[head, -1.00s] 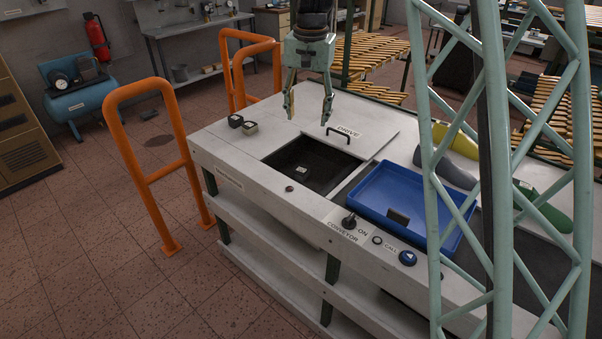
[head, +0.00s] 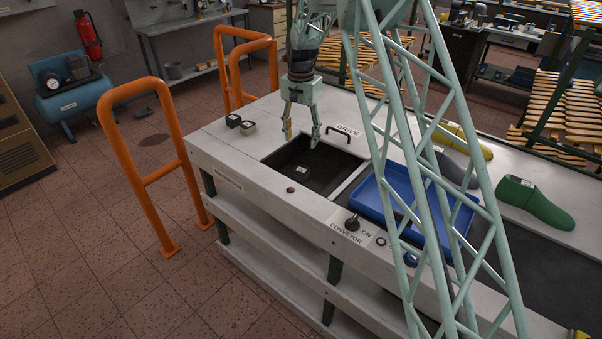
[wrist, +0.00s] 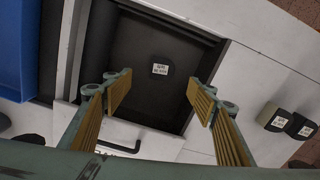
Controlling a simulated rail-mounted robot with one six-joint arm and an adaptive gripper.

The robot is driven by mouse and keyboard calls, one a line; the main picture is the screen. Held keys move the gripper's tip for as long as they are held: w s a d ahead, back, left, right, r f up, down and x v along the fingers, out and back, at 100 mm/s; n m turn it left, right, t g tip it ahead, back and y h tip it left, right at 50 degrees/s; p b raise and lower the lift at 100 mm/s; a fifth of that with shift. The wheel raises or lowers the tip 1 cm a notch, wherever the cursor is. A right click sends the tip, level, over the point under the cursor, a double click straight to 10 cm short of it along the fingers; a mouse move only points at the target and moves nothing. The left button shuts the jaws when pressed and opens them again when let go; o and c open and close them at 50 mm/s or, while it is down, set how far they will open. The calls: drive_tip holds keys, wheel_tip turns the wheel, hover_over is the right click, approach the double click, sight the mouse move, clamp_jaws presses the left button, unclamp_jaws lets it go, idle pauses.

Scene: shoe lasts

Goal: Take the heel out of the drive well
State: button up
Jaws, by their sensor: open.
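The heel (head: 303,171) is a small dark block with a white label, lying on the floor of the black drive well (head: 323,180). In the wrist view the heel's label (wrist: 160,69) shows inside the well, between and beyond my fingertips; its dark sides blend into the floor. My gripper (head: 301,139) is open and empty, pointing down above the well. In the wrist view its ribbed yellow finger pads (wrist: 158,88) stand wide apart, with nothing between them.
Two labelled dark blocks (head: 241,124) sit on the bench left of the well. The drive cover's handle (head: 346,131) stands behind it. A blue tray (head: 371,197) is to the right, partly behind my lattice column. A green shoe last (head: 535,200) lies farther right. An orange rail (head: 150,180) stands left.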

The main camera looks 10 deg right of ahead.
sight(300, 169)
drive_tip(key=w+f, duration=0.1)
drive_tip(key=f, duration=0.1)
drive_tip(key=w+f, duration=0.1)
drive_tip(key=shift+d+f, duration=0.1)
drive_tip(key=shift+f, duration=0.3)
drive_tip(key=shift+f, duration=0.15)
drive_tip(key=shift+f, duration=4.15)
drive_tip(key=shift+f, duration=0.15)
drive_tip(key=shift+s+f+b, duration=0.15)
drive_tip(key=shift+f+b, duration=0.3)
drive_tip(key=shift+f, duration=2)
drive_tip(key=c, duration=1)
